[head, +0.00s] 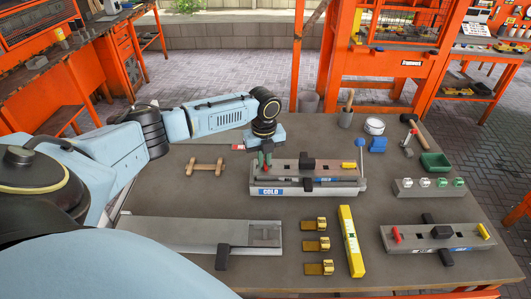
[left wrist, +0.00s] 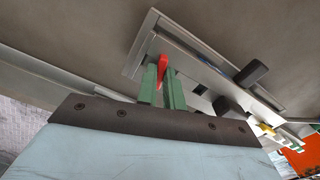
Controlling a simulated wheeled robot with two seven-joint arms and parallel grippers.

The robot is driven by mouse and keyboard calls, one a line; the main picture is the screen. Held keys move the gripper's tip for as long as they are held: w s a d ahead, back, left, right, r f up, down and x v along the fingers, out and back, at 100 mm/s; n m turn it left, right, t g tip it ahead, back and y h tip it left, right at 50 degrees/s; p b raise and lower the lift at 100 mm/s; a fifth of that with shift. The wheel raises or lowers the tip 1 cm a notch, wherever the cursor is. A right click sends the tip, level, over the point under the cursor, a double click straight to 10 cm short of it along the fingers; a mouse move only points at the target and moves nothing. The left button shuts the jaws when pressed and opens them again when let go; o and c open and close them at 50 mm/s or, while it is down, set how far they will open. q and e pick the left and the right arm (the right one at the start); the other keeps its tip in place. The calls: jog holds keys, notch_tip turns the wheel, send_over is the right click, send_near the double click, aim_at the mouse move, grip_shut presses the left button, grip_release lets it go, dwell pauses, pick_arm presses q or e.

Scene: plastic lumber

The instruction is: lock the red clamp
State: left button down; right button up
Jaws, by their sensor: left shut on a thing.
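My left gripper (head: 265,160) reaches down at the left end of the grey fixture with the COLD label (head: 318,190). In the left wrist view its green fingers (left wrist: 162,90) are shut on the red clamp handle (left wrist: 163,68), which stands up between them. Whether the clamp is locked cannot be told. My right gripper is in neither view.
A second fixture (head: 440,238) with a red and a yellow lever lies at the right. A yellow level (head: 351,240) and brass hinge-like pieces (head: 316,245) lie in front. A wooden piece (head: 206,167) lies left. A green tray (head: 435,162) stands back right.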

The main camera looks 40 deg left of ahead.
pick_arm(q)
jog(key=shift+s+f, duration=0.1)
jog(key=shift+f, duration=0.05)
jog(key=m, duration=0.4)
jog(key=shift+d, duration=0.1)
jog(key=c, duration=1.4)
grip_release()
jog(key=shift+o, duration=0.2)
jog(key=shift+r, duration=0.2)
notch_tip(320, 180, up, 7)
jog(key=p, duration=0.7)
jog(key=shift+f, duration=0.1)
